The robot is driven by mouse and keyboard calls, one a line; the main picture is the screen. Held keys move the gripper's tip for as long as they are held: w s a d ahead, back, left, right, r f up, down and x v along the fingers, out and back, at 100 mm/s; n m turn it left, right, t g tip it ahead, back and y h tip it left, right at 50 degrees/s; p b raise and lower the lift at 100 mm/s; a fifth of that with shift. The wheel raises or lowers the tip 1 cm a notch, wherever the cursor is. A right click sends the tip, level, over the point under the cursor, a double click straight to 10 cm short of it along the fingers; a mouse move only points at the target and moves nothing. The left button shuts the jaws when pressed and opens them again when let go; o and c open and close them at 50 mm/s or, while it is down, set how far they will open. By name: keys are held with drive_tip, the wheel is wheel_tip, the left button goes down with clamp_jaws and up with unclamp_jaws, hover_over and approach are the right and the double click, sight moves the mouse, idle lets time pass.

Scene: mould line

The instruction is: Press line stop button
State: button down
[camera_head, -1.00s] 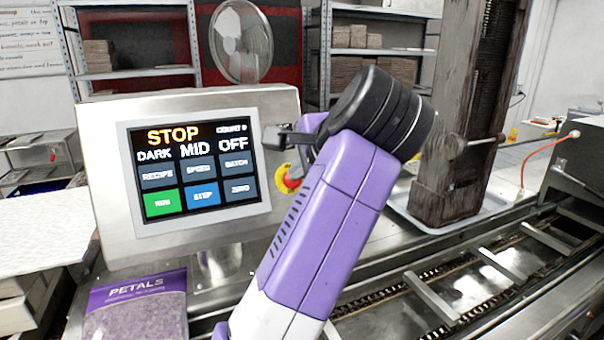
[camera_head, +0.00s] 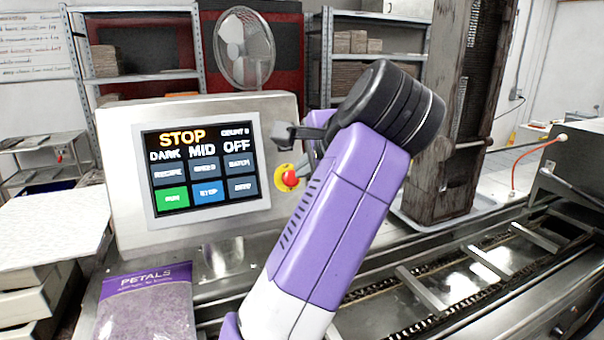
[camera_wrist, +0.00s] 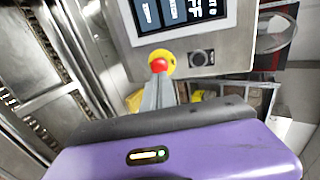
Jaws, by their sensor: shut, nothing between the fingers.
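The stop button is a red knob on a yellow round base. It sits at the right side of the control panel (camera_head: 122,185) in the head view (camera_head: 289,178) and below the screen in the wrist view (camera_wrist: 158,65). My gripper (camera_head: 280,133) is shut and empty, and appears above the button in the head view. In the wrist view my shut grey fingers (camera_wrist: 158,80) point at the red knob, and their tips overlap its lower edge. I cannot tell whether they touch it. The screen (camera_head: 205,168) reads STOP, DARK, MID, OFF.
A dark round control (camera_wrist: 202,57) sits beside the button on the panel. A bag of petals (camera_head: 145,310) lies in front of the panel. A conveyor (camera_head: 460,285) runs at the right. A fan (camera_head: 243,48) and shelves (camera_head: 130,82) stand behind.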

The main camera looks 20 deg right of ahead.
drive_tip(key=v, duration=0.8)
drive_tip(key=shift+s+b, duration=0.3)
